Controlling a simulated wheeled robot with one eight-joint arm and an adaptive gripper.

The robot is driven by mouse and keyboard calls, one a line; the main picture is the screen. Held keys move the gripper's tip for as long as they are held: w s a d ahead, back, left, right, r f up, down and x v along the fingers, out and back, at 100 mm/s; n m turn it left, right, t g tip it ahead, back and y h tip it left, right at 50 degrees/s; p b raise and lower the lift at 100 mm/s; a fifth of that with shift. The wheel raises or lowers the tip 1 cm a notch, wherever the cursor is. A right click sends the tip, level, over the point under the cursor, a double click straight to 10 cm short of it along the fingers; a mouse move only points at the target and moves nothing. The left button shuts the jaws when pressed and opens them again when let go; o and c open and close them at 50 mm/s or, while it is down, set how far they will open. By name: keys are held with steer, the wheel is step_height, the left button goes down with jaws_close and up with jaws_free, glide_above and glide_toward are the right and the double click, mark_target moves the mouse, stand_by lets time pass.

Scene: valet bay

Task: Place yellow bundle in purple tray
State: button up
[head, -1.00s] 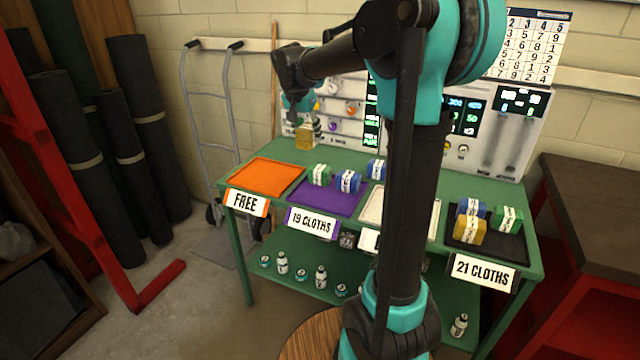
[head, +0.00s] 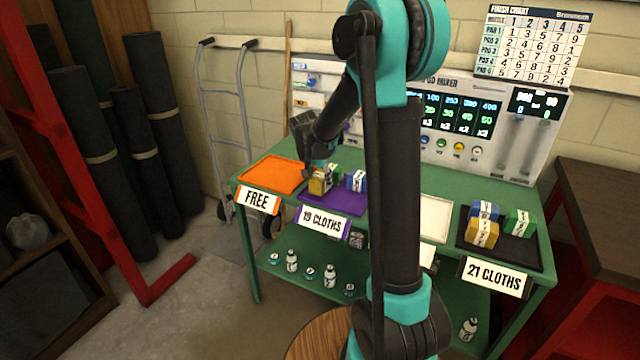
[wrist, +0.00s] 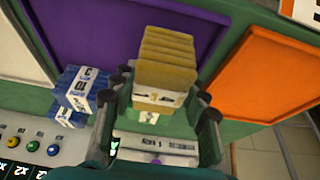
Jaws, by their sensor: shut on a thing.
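My gripper (head: 320,168) is shut on a yellow bundle (head: 318,184) with a white band. In the head view the bundle overlaps the left part of the purple tray (head: 342,204), marked "19 CLOTHS"; I cannot tell whether it touches the tray. In the wrist view the yellow bundle (wrist: 166,58) sits between my fingers, beside the purple tray surface (wrist: 105,35). A green bundle (head: 335,168), partly hidden, and a blue bundle (head: 357,180) stand at the tray's back. The tray's right side is hidden behind my arm.
An orange tray (head: 272,176), marked "FREE", is empty at the left. A white tray (head: 436,217) is right of my arm. A black tray (head: 520,256), marked "21 CLOTHS", holds yellow, blue and green bundles. A control panel (head: 480,125) stands behind the bench.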

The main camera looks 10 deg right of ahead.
steer(key=shift+f, duration=0.8)
steer(key=shift+f, duration=0.1)
steer(key=o, duration=1.2)
steer(key=shift+o, duration=0.2)
steer(key=v, duration=1.2)
steer(key=s+d+f+n+y, duration=0.1)
steer(key=s+f, duration=0.3)
steer(key=s, duration=0.5)
steer(key=s+d+f+n, duration=0.3)
steer(key=s+f, duration=0.1)
steer(key=s, duration=0.5)
steer(key=s+d+f+n+y, duration=0.1)
steer(key=s+d+f+n, duration=0.1)
steer(key=s+f, duration=0.3)
steer(key=s+n, duration=0.1)
steer(key=s, duration=0.2)
steer(key=shift+s+d+t+y, duration=0.3)
steer(key=shift+s+d, duration=0.05)
steer(key=shift+s, duration=0.05)
